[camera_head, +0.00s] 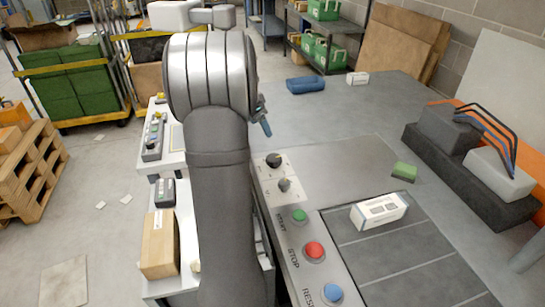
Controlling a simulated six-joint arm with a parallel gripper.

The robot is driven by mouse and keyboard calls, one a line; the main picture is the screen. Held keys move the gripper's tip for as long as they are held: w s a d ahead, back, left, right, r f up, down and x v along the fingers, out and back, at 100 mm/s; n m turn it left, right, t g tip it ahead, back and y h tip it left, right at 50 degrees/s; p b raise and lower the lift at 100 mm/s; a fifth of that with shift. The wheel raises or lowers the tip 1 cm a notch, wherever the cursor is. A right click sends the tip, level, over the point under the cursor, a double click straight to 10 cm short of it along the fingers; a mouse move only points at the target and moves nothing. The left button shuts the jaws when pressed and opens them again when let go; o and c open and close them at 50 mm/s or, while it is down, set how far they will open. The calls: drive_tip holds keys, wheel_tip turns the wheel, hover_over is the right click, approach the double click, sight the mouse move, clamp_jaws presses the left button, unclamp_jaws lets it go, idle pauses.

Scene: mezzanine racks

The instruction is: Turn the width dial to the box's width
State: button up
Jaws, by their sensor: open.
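Two dark knobs sit on a pale plate at the far end of the control panel (297,272): a larger black dial (274,160) and a smaller grey dial (284,184). I cannot read their markings or tell which one is for width. A white box (378,211) with dark print lies on the dark slatted bed, right of the panel. My gripper (263,118) is mostly hidden behind my arm; only a dark fingertip part shows, beyond the dials in the picture. It is open and appears apart from them.
Green START (299,215), red STOP (313,250) and blue RESET (332,292) buttons line the panel. A green block (404,171), a blue item (305,84) and a small white box (357,78) lie around.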

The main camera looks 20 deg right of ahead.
sight(273, 157)
drive_tip(key=x, duration=1.6)
drive_tip(key=shift+a+f, duration=0.25)
drive_tip(key=shift+a, duration=0.15)
drive_tip(key=c, duration=1)
